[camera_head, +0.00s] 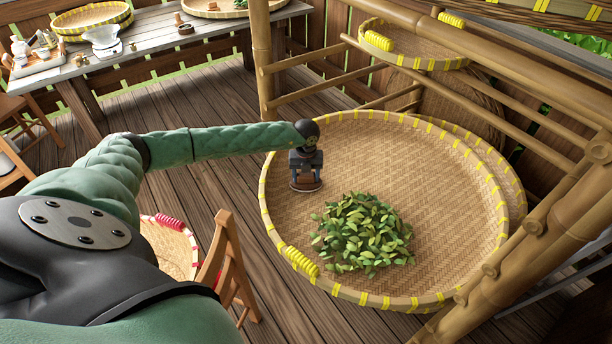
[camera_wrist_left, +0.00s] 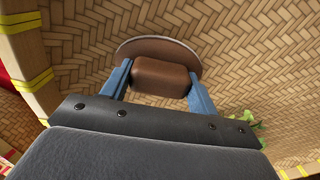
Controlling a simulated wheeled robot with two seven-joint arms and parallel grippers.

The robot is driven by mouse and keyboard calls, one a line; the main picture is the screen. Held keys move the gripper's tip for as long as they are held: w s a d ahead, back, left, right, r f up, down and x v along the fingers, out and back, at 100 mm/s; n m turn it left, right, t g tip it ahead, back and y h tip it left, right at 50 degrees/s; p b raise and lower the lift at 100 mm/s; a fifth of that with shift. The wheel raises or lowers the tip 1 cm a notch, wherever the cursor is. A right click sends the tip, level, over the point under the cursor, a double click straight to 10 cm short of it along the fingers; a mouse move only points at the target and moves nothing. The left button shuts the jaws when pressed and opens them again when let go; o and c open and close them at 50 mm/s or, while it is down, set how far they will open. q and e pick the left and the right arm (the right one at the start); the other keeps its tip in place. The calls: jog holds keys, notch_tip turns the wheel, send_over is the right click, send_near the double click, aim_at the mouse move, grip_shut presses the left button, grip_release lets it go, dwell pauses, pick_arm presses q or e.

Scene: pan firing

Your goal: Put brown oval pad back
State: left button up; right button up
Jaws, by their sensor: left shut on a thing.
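My left gripper (camera_head: 306,172) reaches in from the left over the large round woven tray (camera_head: 400,145) with yellow bindings. It is shut on the brown oval pad (camera_head: 306,187), which hangs beneath the fingers over the left part of the tray. In the left wrist view, the blue fingers clasp the pad's brown block-shaped grip (camera_wrist_left: 164,78), and its wider oval base (camera_wrist_left: 150,46) lies beyond. I cannot tell whether the base touches the weave. A pile of green leaves (camera_head: 362,235) lies on the tray, to the right of and nearer than the pad. My right gripper is not in view.
A bamboo rack (camera_head: 262,60) stands around the tray, with a smaller basket (camera_head: 415,45) above. A wooden table (camera_head: 150,40) with baskets, a white scale (camera_head: 103,41) and small items stands at the back left. A wooden stand (camera_head: 235,265) and a red-bound basket (camera_head: 172,245) are below my arm.

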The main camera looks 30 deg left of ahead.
pick_arm(q)
jog(key=shift+f, duration=0.1)
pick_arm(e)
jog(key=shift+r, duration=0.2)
pick_arm(q)
jog(key=o, duration=1.6)
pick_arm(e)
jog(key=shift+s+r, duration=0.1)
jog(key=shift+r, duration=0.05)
